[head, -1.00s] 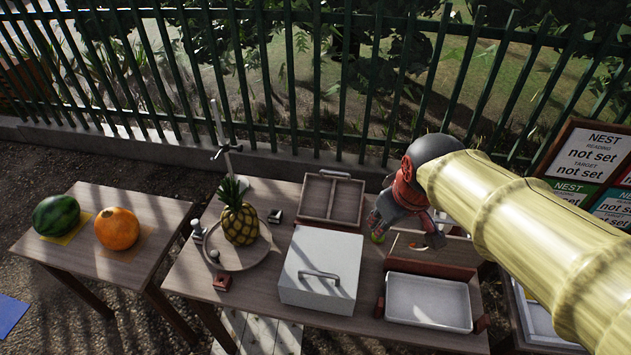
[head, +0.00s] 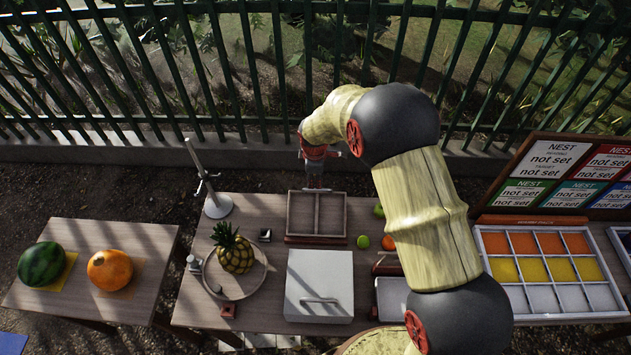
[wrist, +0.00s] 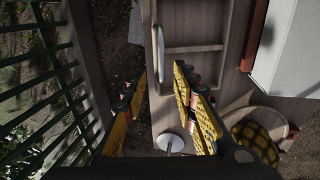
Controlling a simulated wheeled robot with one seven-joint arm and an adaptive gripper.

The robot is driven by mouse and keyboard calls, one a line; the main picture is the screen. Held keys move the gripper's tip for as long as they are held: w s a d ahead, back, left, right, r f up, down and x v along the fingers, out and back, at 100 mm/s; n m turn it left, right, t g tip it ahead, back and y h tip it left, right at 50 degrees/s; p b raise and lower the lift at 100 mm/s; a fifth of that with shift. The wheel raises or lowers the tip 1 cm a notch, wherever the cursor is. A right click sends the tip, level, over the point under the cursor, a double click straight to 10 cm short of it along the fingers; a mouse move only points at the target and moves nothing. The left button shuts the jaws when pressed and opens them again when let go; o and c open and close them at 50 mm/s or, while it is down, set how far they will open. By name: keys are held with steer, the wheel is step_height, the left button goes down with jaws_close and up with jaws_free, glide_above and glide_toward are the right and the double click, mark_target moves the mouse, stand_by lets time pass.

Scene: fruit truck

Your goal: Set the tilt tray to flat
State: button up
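The tilt tray looks to be the wooden two-compartment tray (head: 299,214) at the back middle of the table, with a dark red-brown bar along its front. Its angle is hard to judge from these views. In the wrist view the tray (wrist: 195,47) is at the top, with a pale bar handle (wrist: 158,55) on its far edge. My gripper (head: 317,180) is just behind that edge in the head view. In the wrist view my gripper (wrist: 160,95) has its yellow fingers apart, with the handle in line with the gap. Contact is not visible.
A white lidded box (head: 320,275) stands in front of the tray. A pineapple (head: 234,252) on a round plate (head: 260,280) and a metal stand (head: 217,204) are to the left. Limes and an orange lie to the right. A green fence (head: 240,70) runs behind.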

mark_target(316, 189)
steer(key=x, duration=0.7)
steer(key=shift+f, duration=0.25)
jaws_close()
stand_by(0.7)
